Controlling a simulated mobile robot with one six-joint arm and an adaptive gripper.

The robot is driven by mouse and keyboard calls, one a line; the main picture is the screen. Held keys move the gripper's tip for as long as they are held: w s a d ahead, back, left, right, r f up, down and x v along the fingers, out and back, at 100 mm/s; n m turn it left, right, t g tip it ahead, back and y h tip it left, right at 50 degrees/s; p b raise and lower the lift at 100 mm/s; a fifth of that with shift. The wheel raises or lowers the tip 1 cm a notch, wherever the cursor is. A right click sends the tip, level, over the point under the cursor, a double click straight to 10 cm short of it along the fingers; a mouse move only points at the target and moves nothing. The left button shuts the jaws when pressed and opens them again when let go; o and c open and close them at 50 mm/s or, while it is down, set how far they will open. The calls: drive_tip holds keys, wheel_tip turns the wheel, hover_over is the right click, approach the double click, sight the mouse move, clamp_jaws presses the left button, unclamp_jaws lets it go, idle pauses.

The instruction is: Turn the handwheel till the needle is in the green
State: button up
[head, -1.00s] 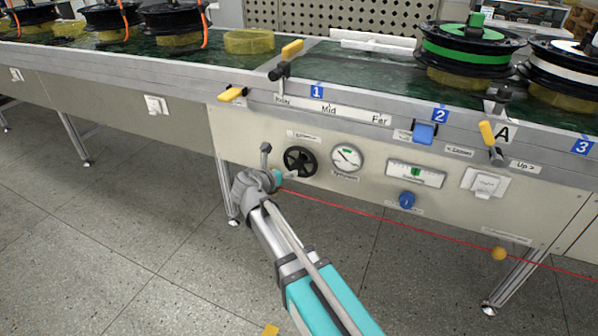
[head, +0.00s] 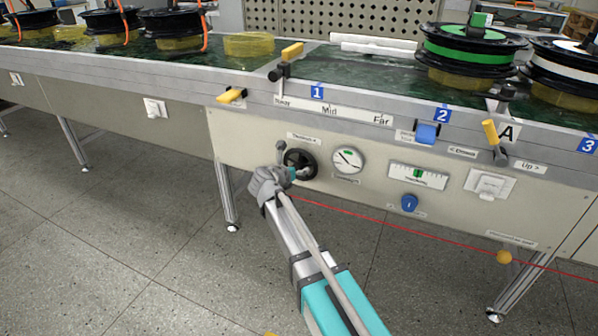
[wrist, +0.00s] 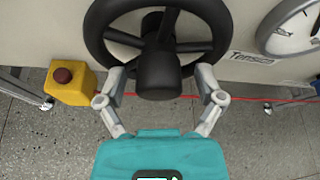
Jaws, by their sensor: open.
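The black handwheel (head: 301,163) is on the cream front panel, partly hidden by my gripper in the head view. In the wrist view the handwheel (wrist: 157,40) fills the top middle, with its rim and thick hub. My gripper (wrist: 159,84) is open, its two fingers apart on either side of the wheel's lower part; I cannot tell if they touch it. The round gauge (head: 347,161) is right of the wheel, with a dark needle and a green band at the top. The needle points up and left, left of the green. The gauge (wrist: 292,28) is cut off in the wrist view.
Right of the gauge are a slider scale (head: 418,176), a blue knob (head: 409,203) and a white switch (head: 487,184). A yellow box with a dark red button (wrist: 70,82) is left of my gripper. A red cord (head: 400,230) runs below the panel.

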drive_tip(key=c, duration=1)
drive_tip(key=shift+d, duration=0.55)
drive_tip(key=shift+c, duration=0.6)
drive_tip(key=shift+a, duration=0.4)
